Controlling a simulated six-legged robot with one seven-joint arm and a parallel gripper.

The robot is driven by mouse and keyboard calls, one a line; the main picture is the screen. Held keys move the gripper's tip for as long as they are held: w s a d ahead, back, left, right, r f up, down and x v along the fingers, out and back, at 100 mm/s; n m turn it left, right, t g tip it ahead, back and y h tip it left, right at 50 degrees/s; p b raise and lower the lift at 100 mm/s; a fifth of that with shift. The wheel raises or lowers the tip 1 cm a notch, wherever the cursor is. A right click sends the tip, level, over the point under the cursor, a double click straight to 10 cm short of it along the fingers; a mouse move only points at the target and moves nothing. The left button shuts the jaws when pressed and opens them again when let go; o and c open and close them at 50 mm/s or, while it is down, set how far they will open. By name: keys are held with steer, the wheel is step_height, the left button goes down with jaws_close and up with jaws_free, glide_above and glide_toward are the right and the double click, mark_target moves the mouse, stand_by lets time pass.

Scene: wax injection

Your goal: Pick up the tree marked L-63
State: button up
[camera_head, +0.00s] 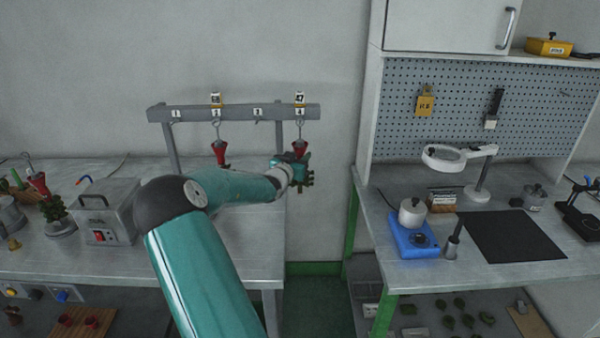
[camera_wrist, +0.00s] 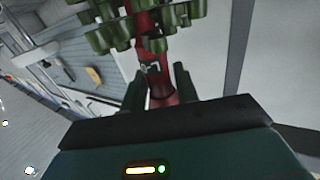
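A tree with a red base (camera_head: 299,147) hangs from a hook at the right end of the grey rack. My gripper (camera_head: 300,172) is at this tree and partly covers it. In the wrist view, its red stem (camera_wrist: 158,72) stands between my two dark fingers (camera_wrist: 160,88), with green pieces around it. A small dark mark shows on the stem, too blurred to read. The fingers look spread on either side of the stem; contact is not clear. A second red tree (camera_head: 220,152) hangs from the rack to the left. No L-63 label is readable.
The grey rack (camera_head: 235,113) has several numbered hook places. A metal box (camera_head: 105,222) and another red and green tree (camera_head: 38,184) are on the left bench. The right bench holds a blue hotplate (camera_head: 412,240), a magnifier lamp (camera_head: 445,157) and a black mat (camera_head: 515,236).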

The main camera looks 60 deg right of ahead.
jaws_close()
steer(key=shift+r, duration=0.1)
